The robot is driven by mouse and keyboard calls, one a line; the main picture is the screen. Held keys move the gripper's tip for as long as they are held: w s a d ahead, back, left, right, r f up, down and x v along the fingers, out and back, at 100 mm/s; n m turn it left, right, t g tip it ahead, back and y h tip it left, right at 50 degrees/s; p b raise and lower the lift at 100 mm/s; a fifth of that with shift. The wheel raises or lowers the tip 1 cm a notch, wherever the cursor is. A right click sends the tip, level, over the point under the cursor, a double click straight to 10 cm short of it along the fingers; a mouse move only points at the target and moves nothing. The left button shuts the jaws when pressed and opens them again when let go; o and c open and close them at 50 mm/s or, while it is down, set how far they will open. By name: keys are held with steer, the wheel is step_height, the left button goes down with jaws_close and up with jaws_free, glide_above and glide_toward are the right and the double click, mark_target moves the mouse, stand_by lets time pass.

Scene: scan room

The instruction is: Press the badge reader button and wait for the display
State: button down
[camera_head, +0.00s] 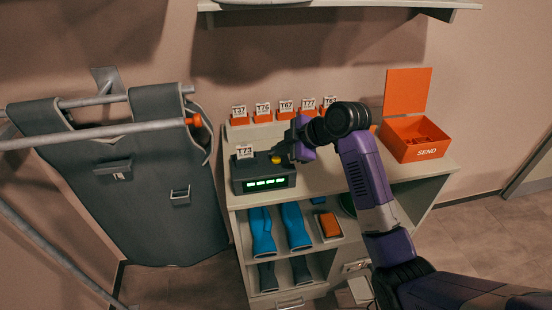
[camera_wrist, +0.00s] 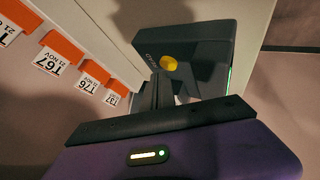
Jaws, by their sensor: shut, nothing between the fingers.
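The badge reader (camera_head: 262,178) is a dark box on the counter top, with several lit green bars (camera_head: 265,183) on its front face. Its round yellow button (camera_head: 276,159) is on top, at the right. A white card marked T73 (camera_head: 244,151) stands at the reader's left. My gripper (camera_head: 284,154) is shut and empty, its tips close beside the button. In the wrist view the reader (camera_wrist: 210,45) and button (camera_wrist: 169,62) lie just beyond my fingertips (camera_wrist: 158,76). I cannot tell whether they touch the button. The display is mostly hidden in that view.
A row of orange holders with tags, such as T67 (camera_head: 286,106), stands along the counter's back. An open orange SEND box (camera_head: 416,140) is at the right. Blue garments (camera_head: 262,232) lie on the shelf below. A rail with a dark apron (camera_head: 150,195) is at left.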

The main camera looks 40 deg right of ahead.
mark_target(279, 160)
steer(key=shift+f, duration=0.1)
steer(key=shift+f+b, duration=0.3)
steer(key=shift+f, duration=0.1)
stand_by(0.6)
steer(key=shift+r+p, duration=0.4)
steer(key=shift+r, duration=0.1)
steer(key=shift+r+p, duration=2.4)
steer(key=shift+r, duration=0.65)
